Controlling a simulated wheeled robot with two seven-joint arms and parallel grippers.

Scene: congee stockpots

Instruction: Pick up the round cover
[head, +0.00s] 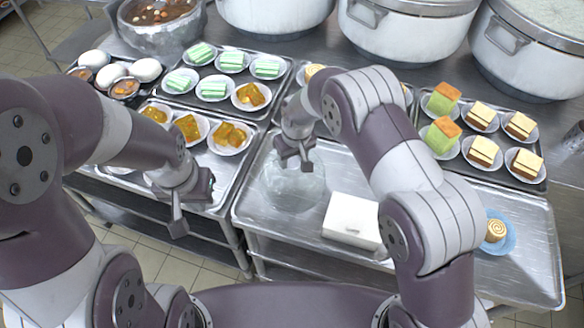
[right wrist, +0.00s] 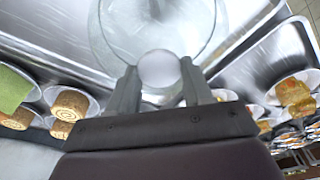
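The round cover (head: 291,188) is a clear dome on the steel tray table, left of a white box. It also shows in the right wrist view (right wrist: 158,22), with its round knob (right wrist: 158,69) between my right fingertips. My right gripper (head: 295,163) is above the cover with its fingers apart, one on each side of the knob. I cannot tell whether the fingers touch the knob. My left gripper (head: 178,222) is well to the left, empty, with its fingers seemingly together.
A white box (head: 351,220) stands just right of the cover. A roll on a blue plate (head: 511,236) sits farther right. Trays of cakes and buns (head: 214,98) line the counter behind, with large pots (head: 405,38) at the back. Bare tray surface lies around the cover.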

